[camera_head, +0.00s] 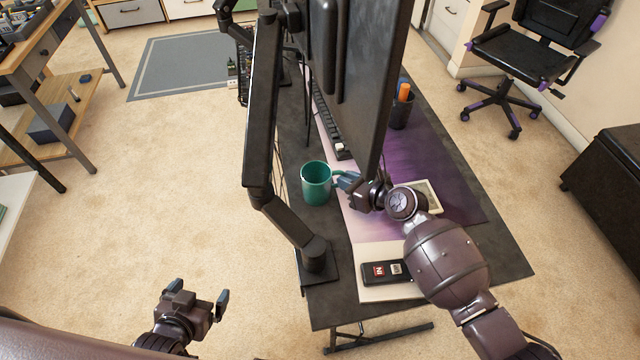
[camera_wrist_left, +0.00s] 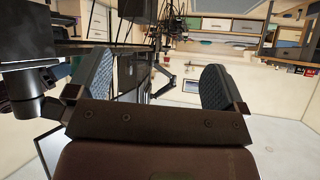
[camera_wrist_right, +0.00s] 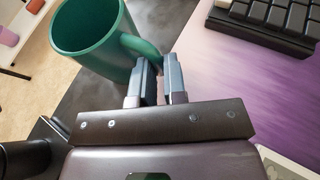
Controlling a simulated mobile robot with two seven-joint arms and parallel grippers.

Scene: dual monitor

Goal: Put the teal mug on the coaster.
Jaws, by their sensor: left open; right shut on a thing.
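The teal mug (camera_head: 316,186) is upright near the left side of the dark desk, beside the purple mat. My right gripper (camera_head: 346,181) is shut on its handle. The right wrist view shows the mug (camera_wrist_right: 98,45) with its handle between the fingertips (camera_wrist_right: 158,78). I cannot tell whether the mug's base touches the desk. A pale-bordered square item (camera_head: 431,196) lies on the mat, partly hidden by my right wrist; I cannot tell whether it is the coaster. My left gripper (camera_head: 199,296) is open and empty, over the floor left of the desk.
A monitor (camera_head: 352,80) on a black arm (camera_head: 262,110) stands close to the mug. A keyboard (camera_head: 328,120) and a dark cup with an orange item (camera_head: 401,110) are farther back. A black device (camera_head: 385,272) lies near the desk's front. An office chair (camera_head: 520,50) stands at right.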

